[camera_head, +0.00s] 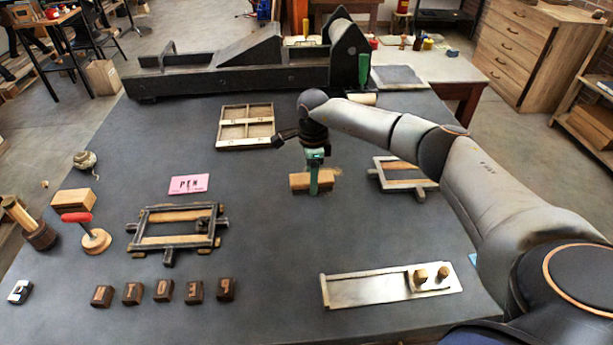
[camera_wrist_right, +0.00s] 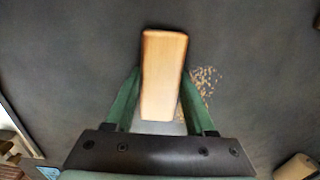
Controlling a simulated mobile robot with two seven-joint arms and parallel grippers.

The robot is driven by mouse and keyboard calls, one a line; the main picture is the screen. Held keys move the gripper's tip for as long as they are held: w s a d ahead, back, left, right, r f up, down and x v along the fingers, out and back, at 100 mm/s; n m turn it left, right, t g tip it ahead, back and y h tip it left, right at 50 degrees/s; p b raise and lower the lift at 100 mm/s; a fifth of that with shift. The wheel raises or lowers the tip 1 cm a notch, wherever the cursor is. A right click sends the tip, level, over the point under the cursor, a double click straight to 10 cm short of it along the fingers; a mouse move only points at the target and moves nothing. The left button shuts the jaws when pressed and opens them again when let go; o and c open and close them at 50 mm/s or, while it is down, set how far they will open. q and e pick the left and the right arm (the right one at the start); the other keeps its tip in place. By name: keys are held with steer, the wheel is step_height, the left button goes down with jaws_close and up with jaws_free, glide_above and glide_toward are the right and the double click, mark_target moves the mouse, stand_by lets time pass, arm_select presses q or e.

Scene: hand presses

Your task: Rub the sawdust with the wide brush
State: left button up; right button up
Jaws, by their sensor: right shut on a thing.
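The wide brush shows as a pale wooden block (camera_head: 298,182) near the middle of the dark table. My right gripper (camera_head: 314,186) points down over it with its green fingers shut on its sides. In the right wrist view the block (camera_wrist_right: 163,70) sits between the two green fingers. Its underside is hidden, so I cannot tell whether it touches the table. The sawdust (camera_wrist_right: 207,78) is a small scatter of tan specks just right of the block in the wrist view, partly hidden by a finger. My left gripper is not in view.
A divided wooden tray (camera_head: 246,108) lies behind, left of the gripper. A small frame (camera_head: 405,164) lies to the right and a larger frame (camera_head: 148,215) to the left. A metal galley (camera_head: 360,291) and several letter blocks (camera_head: 133,293) lie in front. Bare table surrounds the brush.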

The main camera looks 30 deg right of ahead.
mark_target(346, 185)
steer(key=shift+s+d+f, duration=0.1)
steer(key=shift+s+d, duration=0.3)
steer(key=shift+d, duration=0.15)
steer(key=shift+s+d+f, duration=0.1)
steer(key=shift+s+d, duration=0.25)
steer(key=shift+d, duration=0.2)
steer(key=shift+s+d+r, duration=0.1)
steer(key=shift+s+d, duration=0.4)
steer(key=shift+d, duration=0.45)
steer(key=shift+s+d+r, duration=0.1)
steer(key=shift+s+d, duration=0.4)
steer(key=shift+d, duration=0.45)
steer(key=shift+s+d, duration=0.5)
steer(key=shift+d, duration=0.45)
steer(key=shift+r, duration=0.1)
steer(key=shift+w+r, duration=0.1)
steer(key=shift+r, duration=0.2)
steer(key=shift+a+r, duration=0.1)
steer(key=shift+r, duration=2.6)
step_height(346, 185, up, 3)
